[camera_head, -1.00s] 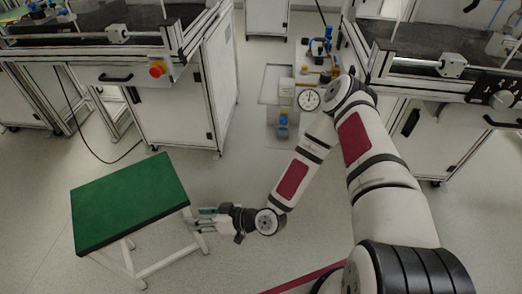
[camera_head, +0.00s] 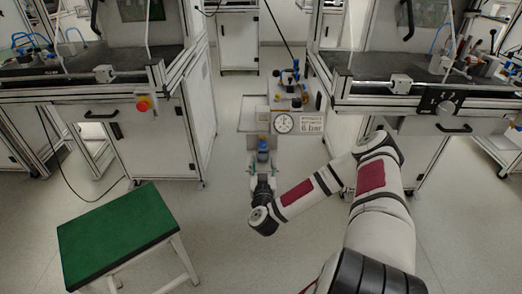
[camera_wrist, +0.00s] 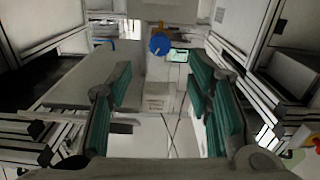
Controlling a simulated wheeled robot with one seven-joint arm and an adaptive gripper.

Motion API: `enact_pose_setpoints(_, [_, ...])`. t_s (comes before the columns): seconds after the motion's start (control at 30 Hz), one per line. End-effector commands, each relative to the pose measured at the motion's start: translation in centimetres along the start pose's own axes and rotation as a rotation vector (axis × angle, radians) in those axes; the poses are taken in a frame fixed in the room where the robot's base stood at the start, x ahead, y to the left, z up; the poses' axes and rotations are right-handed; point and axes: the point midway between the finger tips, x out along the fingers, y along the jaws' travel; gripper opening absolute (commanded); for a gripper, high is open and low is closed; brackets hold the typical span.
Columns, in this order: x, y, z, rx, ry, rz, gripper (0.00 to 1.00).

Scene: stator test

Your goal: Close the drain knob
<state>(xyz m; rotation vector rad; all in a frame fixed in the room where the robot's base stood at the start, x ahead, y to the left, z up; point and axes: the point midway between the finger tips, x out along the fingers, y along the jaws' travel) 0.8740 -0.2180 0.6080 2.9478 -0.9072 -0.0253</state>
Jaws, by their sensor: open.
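A pressure unit stands between the two workbenches. A small blue knob (camera_head: 263,145), seemingly the drain knob, sits on its lower front, below and left of the round gauge (camera_head: 283,123). In the wrist view a round blue knob (camera_wrist: 159,44) shows beyond the fingertips, near the middle top; I take it to be the same one. My gripper (camera_head: 263,167) is open and empty in front of the unit, pointing at the knob. The green-padded fingers (camera_wrist: 162,80) stand wide apart, with a gap to the knob. Whether the knob is open or closed cannot be told.
A green-topped stool (camera_head: 117,232) stands at the lower left. Workbenches with cabinets flank the unit: the left bench (camera_head: 160,139) has a red emergency button (camera_head: 143,104), the right bench (camera_head: 425,93) is close to my arm. The floor (camera_head: 215,215) between stool and arm is clear.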

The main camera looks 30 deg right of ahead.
Motion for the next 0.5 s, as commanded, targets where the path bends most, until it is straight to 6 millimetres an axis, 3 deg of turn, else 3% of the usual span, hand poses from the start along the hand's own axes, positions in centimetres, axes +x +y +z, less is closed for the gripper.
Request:
enact_pose_setpoints(0.3, [6.2, 0.0, 0.2, 0.003, 0.001, 0.001, 0.46])
enact_pose_setpoints(0.5, [8.6, -0.1, 0.1, 0.001, 0.000, -0.002, 0.46])
